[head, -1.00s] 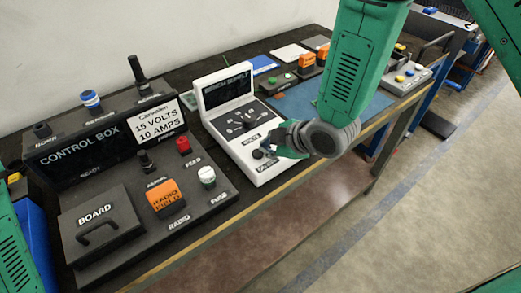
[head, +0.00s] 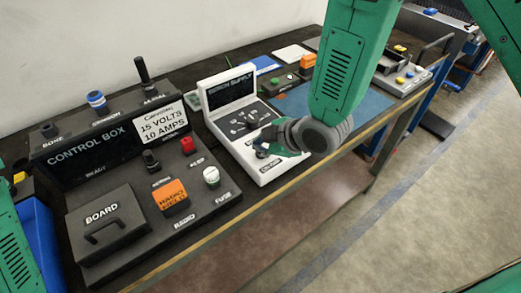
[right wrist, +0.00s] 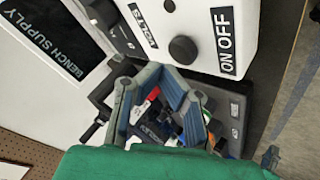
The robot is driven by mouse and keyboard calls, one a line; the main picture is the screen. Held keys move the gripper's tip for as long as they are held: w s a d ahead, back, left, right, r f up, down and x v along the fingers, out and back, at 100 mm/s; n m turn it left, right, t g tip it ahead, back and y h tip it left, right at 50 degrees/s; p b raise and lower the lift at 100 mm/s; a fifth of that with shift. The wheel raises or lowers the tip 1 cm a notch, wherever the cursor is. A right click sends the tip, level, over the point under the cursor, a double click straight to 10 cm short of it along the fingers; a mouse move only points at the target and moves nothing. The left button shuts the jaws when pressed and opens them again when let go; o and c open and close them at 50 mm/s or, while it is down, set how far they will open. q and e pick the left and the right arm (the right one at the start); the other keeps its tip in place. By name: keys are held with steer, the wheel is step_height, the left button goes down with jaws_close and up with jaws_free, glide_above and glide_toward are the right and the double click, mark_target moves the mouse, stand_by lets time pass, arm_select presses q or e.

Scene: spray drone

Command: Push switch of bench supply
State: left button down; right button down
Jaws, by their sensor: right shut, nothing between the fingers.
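The white bench supply (head: 222,140) stands on the table in the middle of the head view, with a dark screen and dials on its sloped front. In the right wrist view, a round black knob (right wrist: 183,50) sits beside the ON OFF label (right wrist: 224,40) on the white panel. I take this knob for the switch. My right gripper (head: 264,148) is shut and empty over the lower front of the supply, partly covering that area. In the right wrist view its fingers (right wrist: 158,72) are just below the knob; contact is not clear. My left gripper is out of view.
The black control box (head: 82,150) with knobs and an orange radio block (head: 171,196) stands left of the supply. A blue mat (head: 300,100) and a grey button unit (head: 405,80) lie to the right. The table's front edge is near the supply.

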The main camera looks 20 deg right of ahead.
steer(key=shift+a+r+p, duration=0.15)
steer(key=shift+r+p, duration=0.4)
steer(key=shift+r, duration=0.15)
steer(key=r+p, duration=0.3)
steer(key=shift+d+r, duration=0.25)
steer(key=shift+d, duration=0.1)
steer(key=shift+r+p, duration=0.45)
steer(key=shift+r, duration=0.15)
steer(key=shift+a, duration=0.1)
steer(key=shift+a+f, duration=0.1)
